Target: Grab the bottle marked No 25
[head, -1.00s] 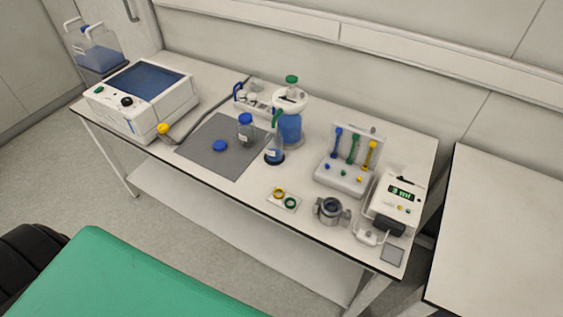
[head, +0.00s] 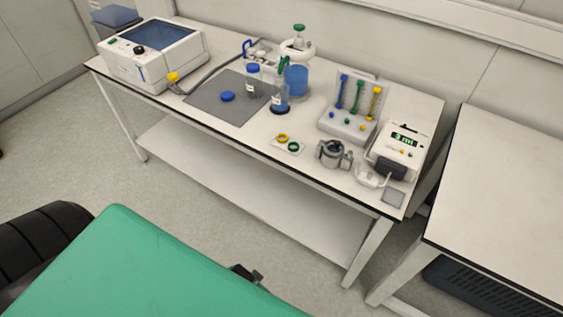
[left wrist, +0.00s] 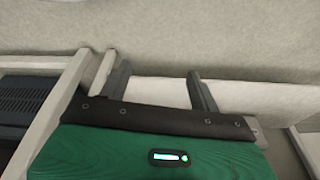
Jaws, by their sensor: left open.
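A clear bottle with a blue cap (head: 253,82) stands on the grey mat (head: 207,105). Just right of it stands a bottle with blue liquid and a green top (head: 280,97). Behind them is a larger bottle of blue liquid with a white upper part and green cap (head: 297,80). The labels are too small to read, so I cannot tell which is No 25. My left gripper (left wrist: 158,68) is open and empty in the left wrist view, low beside the table and away from the bottles. My right gripper is not in view.
A white device with a blue lid (head: 150,55) stands at the table's left end. A rack with coloured tools (head: 347,122), a metal clamp-like vessel (head: 333,153) and a display unit (head: 397,150) stand to the right. A blue cap (head: 227,96) lies on the mat. Another table (head: 500,190) is at right.

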